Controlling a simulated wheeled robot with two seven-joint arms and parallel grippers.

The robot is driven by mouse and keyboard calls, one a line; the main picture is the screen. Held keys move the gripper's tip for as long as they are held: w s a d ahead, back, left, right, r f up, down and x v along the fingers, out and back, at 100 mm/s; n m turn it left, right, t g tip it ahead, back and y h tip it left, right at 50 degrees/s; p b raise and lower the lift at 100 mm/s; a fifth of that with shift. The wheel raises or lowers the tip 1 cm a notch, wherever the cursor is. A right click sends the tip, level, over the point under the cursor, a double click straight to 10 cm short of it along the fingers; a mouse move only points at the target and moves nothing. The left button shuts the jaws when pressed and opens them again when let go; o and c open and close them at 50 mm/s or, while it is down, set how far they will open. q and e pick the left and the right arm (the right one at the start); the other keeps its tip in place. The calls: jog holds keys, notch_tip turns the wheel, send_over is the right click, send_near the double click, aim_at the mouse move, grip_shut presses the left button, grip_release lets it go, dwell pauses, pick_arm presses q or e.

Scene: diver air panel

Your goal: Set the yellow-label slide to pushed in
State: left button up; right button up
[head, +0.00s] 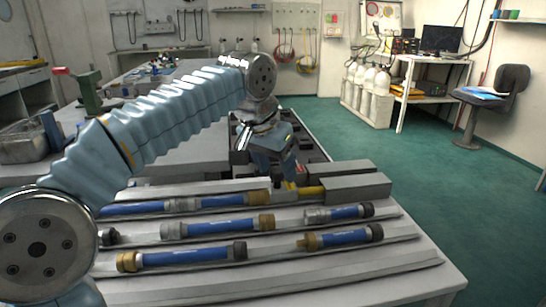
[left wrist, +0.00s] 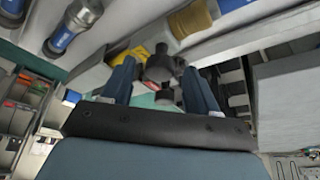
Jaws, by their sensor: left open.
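My left gripper (head: 284,176) is over the far edge of the hose bench, its fingers pointing down. In the left wrist view its two fingers (left wrist: 160,68) are apart, with a dark rounded knob-like part (left wrist: 160,64) showing between or beyond them. I cannot tell whether they touch it. A yellow piece (left wrist: 132,54) lies beside the left finger; a yellow bar (head: 311,191) also shows by the gripper in the head view. I cannot make out which part is the yellow-label slide, or its position. My right gripper is out of view.
Several blue hose pieces with brass or grey ends lie in rails on the near bench (head: 350,286). A grey block (head: 357,187) stands just right of the gripper. Dark boxes (head: 308,150) sit behind it. Green floor (head: 420,165) is open to the right.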

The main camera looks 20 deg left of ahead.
pick_arm(q)
jog(key=p+v, duration=0.2)
jog(key=v, duration=1.1)
jog(key=shift+s+r, duration=0.2)
jog(key=shift+r, duration=0.1)
jog(key=shift+a, duration=0.1)
